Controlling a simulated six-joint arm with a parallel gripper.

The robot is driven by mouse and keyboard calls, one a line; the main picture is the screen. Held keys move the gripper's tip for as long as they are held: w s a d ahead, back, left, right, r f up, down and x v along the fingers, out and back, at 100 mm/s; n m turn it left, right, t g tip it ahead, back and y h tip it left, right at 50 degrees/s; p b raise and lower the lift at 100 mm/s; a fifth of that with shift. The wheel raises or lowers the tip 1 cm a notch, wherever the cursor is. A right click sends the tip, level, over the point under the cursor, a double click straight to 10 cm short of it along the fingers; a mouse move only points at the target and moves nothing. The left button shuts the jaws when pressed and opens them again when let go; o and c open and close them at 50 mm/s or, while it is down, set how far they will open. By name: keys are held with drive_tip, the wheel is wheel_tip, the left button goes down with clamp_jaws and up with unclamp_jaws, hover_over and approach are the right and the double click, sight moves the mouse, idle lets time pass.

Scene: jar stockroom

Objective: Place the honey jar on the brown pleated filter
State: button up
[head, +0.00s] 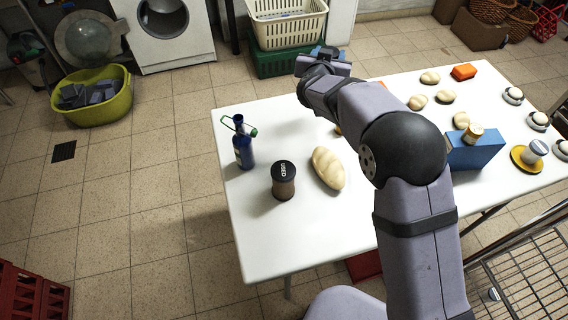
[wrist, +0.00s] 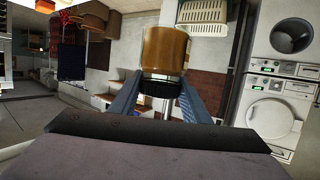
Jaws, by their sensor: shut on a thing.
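My gripper (wrist: 160,92) is shut on the honey jar (wrist: 165,47), an amber-brown jar with a dark end between the two blue-grey fingers. In the head view my gripper (head: 323,58) is raised at the far side of the white table, in front of the stacked crates. The jar cannot be made out in the head view. I cannot make out a brown pleated filter in either view; my arm covers part of the table.
On the white table (head: 262,240) stand a blue bottle (head: 243,148), a brown jar marked USED (head: 284,184), a bread loaf (head: 328,168) and a blue box (head: 475,150) with a small jar (head: 473,133) at it. Several buns and egg cups occupy the right side. The near left is clear.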

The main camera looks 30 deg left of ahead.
drive_tip(key=s+a+r+n+g+y+p, duration=0.1)
drive_tip(key=s+a+r+n+y, duration=0.1)
drive_tip(key=s+a+r, duration=0.35)
drive_tip(key=s+a+r+n+y+p, duration=0.1)
drive_tip(key=s+a+r+p, duration=0.15)
drive_tip(key=s+a, duration=0.6)
drive_tip(key=s+a+r+n+g+y+p, duration=0.2)
drive_tip(key=s+a+y, duration=0.1)
drive_tip(key=s, duration=1.1)
drive_tip(key=m+t+h, duration=0.3)
drive_tip(key=m+h, duration=0.2)
drive_tip(key=h, duration=0.1)
hover_over(283, 169)
drive_tip(key=shift+f, duration=7.9)
